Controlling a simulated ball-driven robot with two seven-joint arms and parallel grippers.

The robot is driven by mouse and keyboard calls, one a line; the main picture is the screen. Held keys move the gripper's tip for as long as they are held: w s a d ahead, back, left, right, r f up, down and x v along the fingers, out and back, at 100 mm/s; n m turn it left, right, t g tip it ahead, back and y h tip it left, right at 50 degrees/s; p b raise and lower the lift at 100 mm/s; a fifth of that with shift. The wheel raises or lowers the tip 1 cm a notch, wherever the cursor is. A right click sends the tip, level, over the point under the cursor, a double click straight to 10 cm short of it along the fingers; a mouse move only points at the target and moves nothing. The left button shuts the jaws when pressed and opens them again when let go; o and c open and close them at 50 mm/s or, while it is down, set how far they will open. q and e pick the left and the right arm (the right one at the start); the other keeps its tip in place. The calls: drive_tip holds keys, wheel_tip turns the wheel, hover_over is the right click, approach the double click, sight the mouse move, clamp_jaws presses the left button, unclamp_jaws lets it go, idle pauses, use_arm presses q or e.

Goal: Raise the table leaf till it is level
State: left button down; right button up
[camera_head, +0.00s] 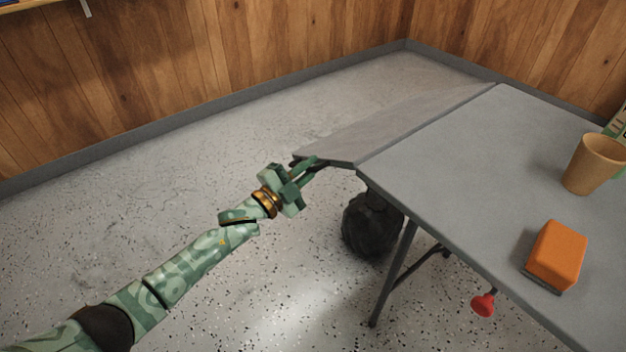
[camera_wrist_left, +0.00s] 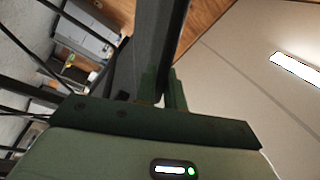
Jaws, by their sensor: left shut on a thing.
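The grey table leaf (camera_head: 400,118) is hinged along the left edge of the grey table top (camera_head: 450,165). In the head view the leaf slopes down a little from the hinge line, so it is tilted and not level with the top. My left gripper (camera_head: 311,168) is shut on the leaf's near outer corner. In the left wrist view the leaf (camera_wrist_left: 174,45) shows as a dark edge running up from between the fingers of the left gripper (camera_wrist_left: 163,92). My right gripper is in neither view.
An orange sponge-like block (camera_head: 557,254) and a tan cup (camera_head: 594,163) stand on the table top. A red knob (camera_head: 482,305) shows under the table's near edge. A dark bag-like thing (camera_head: 372,226) sits on the floor below the hinge, by a table leg (camera_head: 393,275). The floor to the left is clear.

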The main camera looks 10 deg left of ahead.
use_arm(q)
drive_tip(key=r+m, duration=0.2)
drive_tip(key=a+r+m+h, duration=0.1)
drive_tip(key=shift+w, duration=0.35)
wheel_tip(320, 180, up, 2)
drive_tip(key=m, duration=0.2)
drive_tip(key=shift+m+g+h+p, duration=0.3)
drive_tip(key=shift+g+p, duration=0.1)
drive_tip(key=shift+r+m, duration=0.65)
drive_tip(key=shift+m, duration=0.15)
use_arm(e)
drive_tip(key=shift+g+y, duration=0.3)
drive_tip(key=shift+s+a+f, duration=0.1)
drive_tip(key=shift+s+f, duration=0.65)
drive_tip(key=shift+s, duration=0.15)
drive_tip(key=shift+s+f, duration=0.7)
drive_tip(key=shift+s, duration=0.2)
use_arm(q)
drive_tip(key=shift+d, duration=0.1)
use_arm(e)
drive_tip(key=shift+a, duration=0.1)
use_arm(q)
drive_tip(key=c, duration=1.6)
unclamp_jaws()
drive_tip(key=shift+s+f, duration=0.1)
